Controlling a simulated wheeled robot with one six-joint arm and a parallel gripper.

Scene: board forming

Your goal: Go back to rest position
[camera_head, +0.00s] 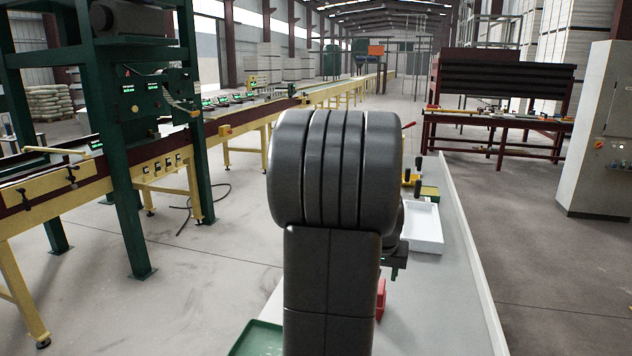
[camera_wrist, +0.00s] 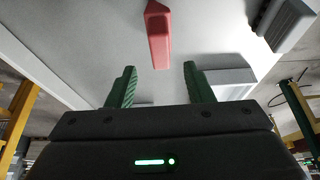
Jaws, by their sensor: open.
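My gripper (camera_wrist: 158,85) shows in the wrist view with its two green fingers spread apart and nothing between them. In the head view my arm fills the middle, and only a small dark part of the gripper end shows to its right. A red block (camera_wrist: 158,38) lies on the light grey surface beyond the fingertips, apart from them. It also shows in the head view (camera_head: 381,298), partly hidden behind my arm.
A white tray (camera_head: 424,229) sits on the grey surface (camera_head: 452,290), with yellow and dark tools (camera_head: 425,190) behind it. A green tray (camera_head: 257,341) is at front left. A yellow and green conveyor line (camera_head: 60,196) stands left. A red workbench (camera_head: 496,122) and grey cabinet (camera_head: 598,135) stand right.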

